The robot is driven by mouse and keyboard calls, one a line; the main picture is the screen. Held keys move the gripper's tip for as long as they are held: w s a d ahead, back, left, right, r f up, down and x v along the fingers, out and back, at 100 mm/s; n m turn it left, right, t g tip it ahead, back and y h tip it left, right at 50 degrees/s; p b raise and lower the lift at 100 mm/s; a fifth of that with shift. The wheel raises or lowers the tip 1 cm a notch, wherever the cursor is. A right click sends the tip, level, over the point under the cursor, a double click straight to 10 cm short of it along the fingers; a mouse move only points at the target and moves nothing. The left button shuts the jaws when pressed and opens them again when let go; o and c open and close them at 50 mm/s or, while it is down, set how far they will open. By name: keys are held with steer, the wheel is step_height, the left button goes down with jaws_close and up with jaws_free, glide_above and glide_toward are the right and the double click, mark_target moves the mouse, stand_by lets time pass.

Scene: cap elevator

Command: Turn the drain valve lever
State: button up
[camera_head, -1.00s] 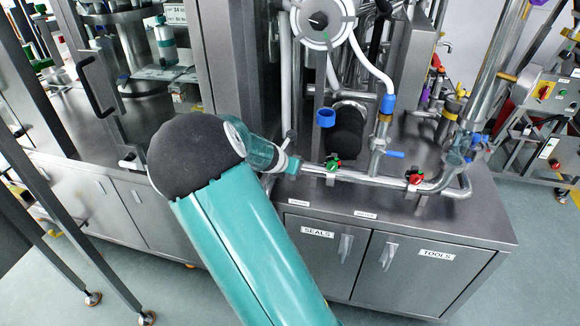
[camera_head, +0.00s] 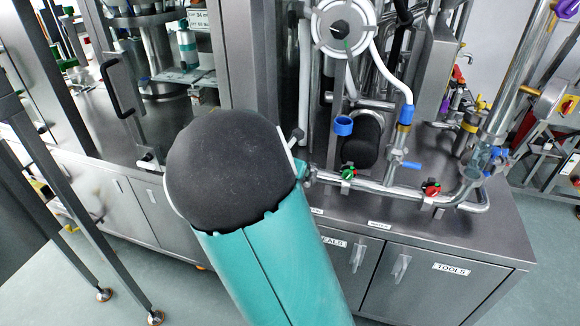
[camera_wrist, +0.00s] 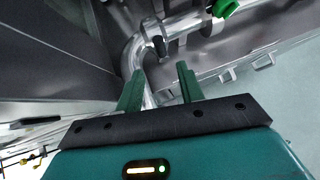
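A small grey lever (camera_head: 298,136) stands near the pipe's left end. I cannot tell which is the drain valve lever. In the wrist view my gripper (camera_wrist: 160,78) has its two green fingers apart, with a bent metal pipe (camera_wrist: 134,56) beyond them. A dark-ended lever-like part (camera_wrist: 159,45) is beside that pipe, and a green knob (camera_wrist: 226,8) is at the top. My arm hides the gripper in the head view.
A steel cabinet (camera_head: 445,245) with doors stands below the pipe. A blue cup-like fitting (camera_head: 343,126) and a round white-rimmed wheel (camera_head: 342,27) are above it. A glass-fronted machine is at the left. Open floor (camera_head: 180,297) lies in front.

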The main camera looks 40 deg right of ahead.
steer(key=v, duration=0.5)
steer(key=shift+a+r, duration=0.1)
steer(key=shift+a, duration=0.1)
stand_by(0.3)
steer(key=s+a+r+m+y, duration=0.4)
steer(key=s+a+m, duration=0.7)
steer(key=s+a+r+m+t+y, duration=0.1)
steer(key=s+a+r+m+y, duration=0.3)
steer(key=s+a+m, duration=0.7)
steer(key=shift+a+r+m+t, duration=0.3)
steer(key=shift+a+r+m, duration=0.2)
steer(key=shift+m, duration=0.2)
steer(key=shift+d, duration=0.2)
